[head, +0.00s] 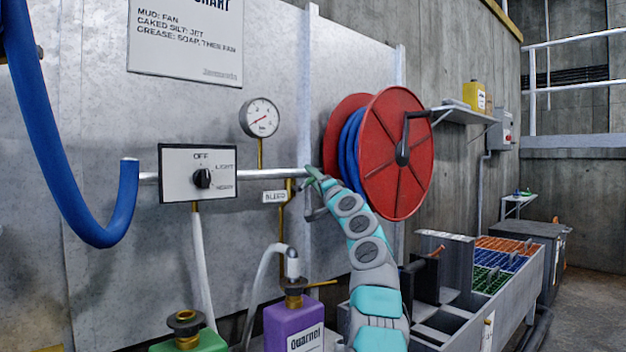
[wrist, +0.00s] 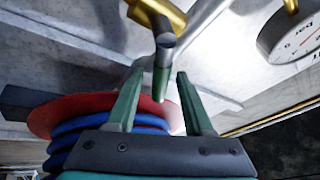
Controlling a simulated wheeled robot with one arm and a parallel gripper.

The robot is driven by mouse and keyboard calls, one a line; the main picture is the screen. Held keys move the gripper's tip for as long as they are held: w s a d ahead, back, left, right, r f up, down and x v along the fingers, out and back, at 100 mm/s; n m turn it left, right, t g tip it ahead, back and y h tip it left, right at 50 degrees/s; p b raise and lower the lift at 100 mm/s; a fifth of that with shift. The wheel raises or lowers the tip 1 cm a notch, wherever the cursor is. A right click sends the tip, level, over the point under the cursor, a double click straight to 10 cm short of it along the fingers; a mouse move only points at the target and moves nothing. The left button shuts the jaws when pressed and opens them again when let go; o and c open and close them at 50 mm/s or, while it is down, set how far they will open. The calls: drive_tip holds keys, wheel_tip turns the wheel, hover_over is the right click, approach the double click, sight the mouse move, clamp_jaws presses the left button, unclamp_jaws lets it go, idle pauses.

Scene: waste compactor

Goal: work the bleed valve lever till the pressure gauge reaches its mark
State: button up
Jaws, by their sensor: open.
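The pressure gauge (head: 260,118) is a round white dial on the wall panel; its needle is too small to read surely. Part of its face also shows at the upper right of the wrist view (wrist: 296,36). A "BLEED" label (head: 275,197) hangs below the pipe. In the head view my gripper (head: 314,178) is at the pipe's right end.
A red hose reel (head: 402,150) with blue hose stands close to the right of my gripper. A selector box (head: 198,173) is on the pipe to the left. A purple bottle (head: 294,325) and green bottle (head: 190,340) stand below. Crates and bins (head: 500,262) are at right.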

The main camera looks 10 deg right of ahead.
sight(314, 180)
drive_tip(key=shift+s+f, duration=0.1)
drive_tip(key=shift+b+v, duration=0.95)
drive_tip(key=shift+b, duration=0.1)
drive_tip(key=b+v, duration=0.1)
drive_tip(key=v, duration=0.2)
drive_tip(key=shift+s+f+b, duration=0.15)
drive_tip(key=shift+b, duration=0.15)
drive_tip(key=shift+v, duration=1.1)
drive_tip(key=shift+s+d, duration=0.1)
